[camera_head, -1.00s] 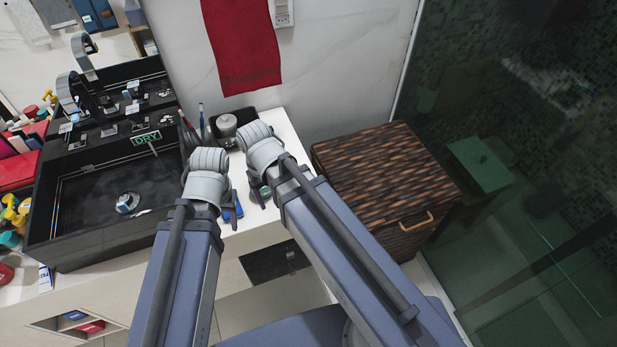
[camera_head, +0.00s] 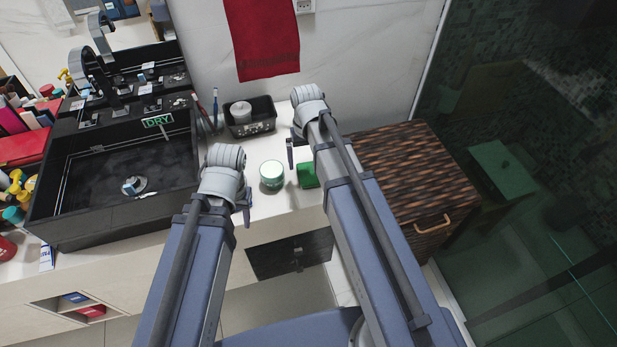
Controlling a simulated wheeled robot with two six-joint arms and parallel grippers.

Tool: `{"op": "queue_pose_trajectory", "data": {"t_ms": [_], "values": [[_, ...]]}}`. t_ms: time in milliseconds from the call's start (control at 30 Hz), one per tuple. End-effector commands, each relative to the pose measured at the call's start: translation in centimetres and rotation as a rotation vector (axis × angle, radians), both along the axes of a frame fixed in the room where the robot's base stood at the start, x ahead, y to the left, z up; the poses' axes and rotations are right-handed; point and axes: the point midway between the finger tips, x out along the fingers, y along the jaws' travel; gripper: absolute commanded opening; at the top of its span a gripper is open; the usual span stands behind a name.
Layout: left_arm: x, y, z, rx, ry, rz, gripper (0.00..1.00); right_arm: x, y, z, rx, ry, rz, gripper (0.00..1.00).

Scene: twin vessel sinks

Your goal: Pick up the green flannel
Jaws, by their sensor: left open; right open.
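The green flannel (camera_head: 308,174) looks like a small folded green piece on the white counter, right of a round pale green jar (camera_head: 272,174). My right forearm passes close to its right side and may hide part of it. My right gripper (camera_head: 292,152) is open, mostly hidden behind its own wrist, above the counter just behind the flannel. My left gripper (camera_head: 243,204) is open and empty at the front of the counter, left of the jar. Neither gripper visibly holds anything.
A black vessel sink (camera_head: 60,215) with a DRY sign fills the counter's left. A black caddy (camera_head: 262,124) stands at the back wall. A brown woven hamper (camera_head: 395,165) is right of the counter, glass beyond it. A red towel (camera_head: 262,40) hangs above.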

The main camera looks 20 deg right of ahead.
Motion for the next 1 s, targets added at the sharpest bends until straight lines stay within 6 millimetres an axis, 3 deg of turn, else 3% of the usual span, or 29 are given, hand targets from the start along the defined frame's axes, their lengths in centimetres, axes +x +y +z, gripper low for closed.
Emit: {"op": "queue_pose_trajectory", "data": {"t_ms": [167,533,867,1000], "values": [[0.0,0.0,-0.6,0.000,0.000,0.000,0.50,0.0,-0.1,-0.6,0.000,0.000,0.000,1.00],[0.0,0.0,-4.9,0.000,0.000,0.000,0.50,-0.1,-0.5,-4.9,0.000,0.000,0.001,1.00],[0.0,0.0,-5.1,0.000,0.000,-0.001,0.50,-0.1,-0.5,-5.0,0.000,0.000,0.001,1.00],[0.0,0.0,-5.1,0.000,0.000,-0.001,0.50,-0.1,-0.5,-5.0,0.000,0.000,0.001,0.84]]}}
